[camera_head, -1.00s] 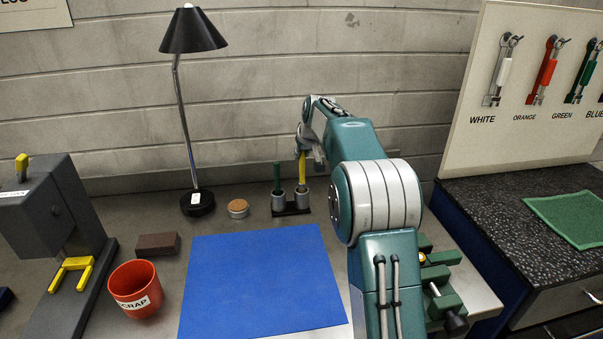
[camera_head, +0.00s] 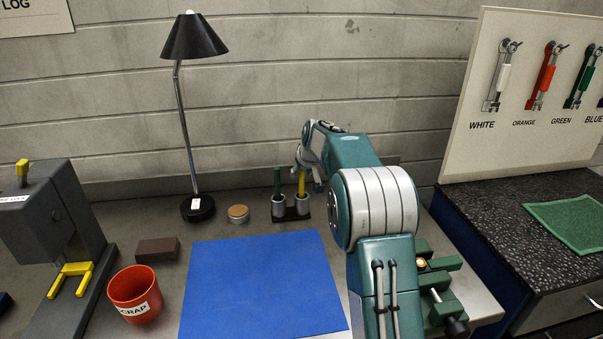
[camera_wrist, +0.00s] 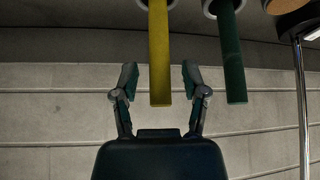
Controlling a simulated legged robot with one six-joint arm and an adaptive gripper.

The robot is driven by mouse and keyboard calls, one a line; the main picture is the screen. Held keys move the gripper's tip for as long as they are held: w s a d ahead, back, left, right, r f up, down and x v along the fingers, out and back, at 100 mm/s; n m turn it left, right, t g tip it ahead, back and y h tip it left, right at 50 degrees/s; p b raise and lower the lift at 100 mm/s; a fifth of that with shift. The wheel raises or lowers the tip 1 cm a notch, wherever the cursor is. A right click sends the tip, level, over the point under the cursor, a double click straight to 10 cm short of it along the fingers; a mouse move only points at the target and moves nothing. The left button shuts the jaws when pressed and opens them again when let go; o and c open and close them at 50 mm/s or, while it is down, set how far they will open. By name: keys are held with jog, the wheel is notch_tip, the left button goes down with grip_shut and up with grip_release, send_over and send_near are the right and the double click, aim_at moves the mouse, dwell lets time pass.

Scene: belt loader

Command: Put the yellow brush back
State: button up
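The yellow brush (camera_head: 301,182) stands handle up in the right cup of a small dark two-cup holder (camera_head: 291,214). Its handle also shows in the wrist view (camera_wrist: 159,50), reaching into the holder's cup. My gripper (camera_wrist: 160,76) is open, with one finger on each side of the yellow handle and a visible gap on both sides. In the head view my gripper (camera_head: 308,170) is at the top of the handle and partly covers it. A green-handled brush (camera_head: 277,182) stands in the left cup. The bristles are hidden.
A round cork-topped item (camera_head: 238,213) and a black lamp (camera_head: 198,207) stand left of the holder. A blue mat (camera_head: 262,285) lies in front. A red scrap cup (camera_head: 134,293), brown block (camera_head: 157,249) and grey press (camera_head: 45,215) are left. A green vise (camera_head: 437,282) is right.

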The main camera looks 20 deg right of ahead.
jog(key=v, duration=1.2)
jog(key=s+a+r, duration=0.4)
jog(key=s+a, duration=0.2)
jog(key=s, duration=0.4)
jog(key=s+a+f, duration=0.3)
jog(key=s, duration=0.6)
jog(key=s+a+f, duration=0.2)
jog(key=s+f, duration=0.1)
jog(key=s, duration=0.7)
jog(key=s+a+f+g, duration=0.1)
jog(key=s+a+f, duration=0.2)
jog(key=s, duration=0.7)
jog(key=shift+a, duration=0.3)
jog(key=shift+s+r, duration=0.1)
jog(key=shift+s, duration=0.05)
